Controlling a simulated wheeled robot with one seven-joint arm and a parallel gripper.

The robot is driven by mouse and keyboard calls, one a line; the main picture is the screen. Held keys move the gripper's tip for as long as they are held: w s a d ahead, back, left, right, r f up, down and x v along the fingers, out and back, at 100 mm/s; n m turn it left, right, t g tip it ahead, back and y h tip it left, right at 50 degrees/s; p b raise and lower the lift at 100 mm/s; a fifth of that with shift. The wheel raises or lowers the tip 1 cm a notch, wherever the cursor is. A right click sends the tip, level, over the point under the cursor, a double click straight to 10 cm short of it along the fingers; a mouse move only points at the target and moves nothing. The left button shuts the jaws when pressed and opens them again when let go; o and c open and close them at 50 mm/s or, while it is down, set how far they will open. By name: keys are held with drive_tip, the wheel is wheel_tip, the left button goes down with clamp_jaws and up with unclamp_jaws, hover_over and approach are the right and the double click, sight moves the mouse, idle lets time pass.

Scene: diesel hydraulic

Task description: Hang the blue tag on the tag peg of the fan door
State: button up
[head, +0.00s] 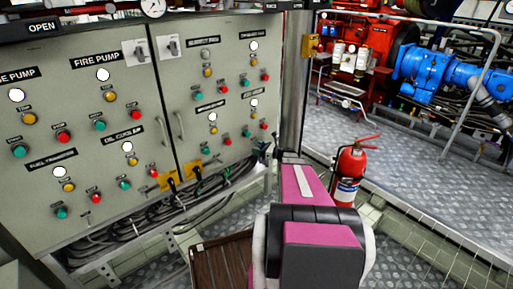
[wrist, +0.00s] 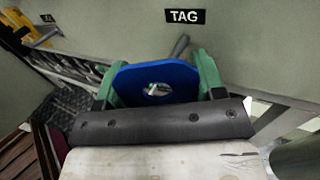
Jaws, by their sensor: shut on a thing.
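In the wrist view, my gripper (wrist: 157,80) has its green fingers shut on the blue tag (wrist: 135,77), one on each side. The tag is a flat blue plate with a round hole near its middle. A grey peg (wrist: 180,46) shows just beyond the tag's upper right edge; its lower part is hidden behind the tag. A black TAG label (wrist: 185,16) is on the pale grey-green panel (wrist: 110,20) above the peg. Something light shows through the hole; I cannot tell whether it is the peg. The head view hides gripper and tag behind my arm.
A control cabinet (head: 185,100) with buttons stands at left, with cables (head: 130,225) below it. A red fire extinguisher (head: 348,170) stands close to my arm on the right. A brown slatted box (head: 220,262) is low in front. Blue machinery (head: 430,70) is behind a rail.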

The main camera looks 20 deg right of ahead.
drive_tip(key=shift+s+d+r, duration=0.1)
drive_tip(key=shift+s+d, duration=0.2)
drive_tip(key=shift+s, duration=0.45)
drive_tip(key=shift+s+d+r, duration=0.1)
drive_tip(key=shift+s+d, duration=0.15)
drive_tip(key=shift+s, duration=0.55)
drive_tip(key=shift+s+d+r, duration=0.1)
drive_tip(key=shift+s+d, duration=0.2)
drive_tip(key=shift+s, duration=0.45)
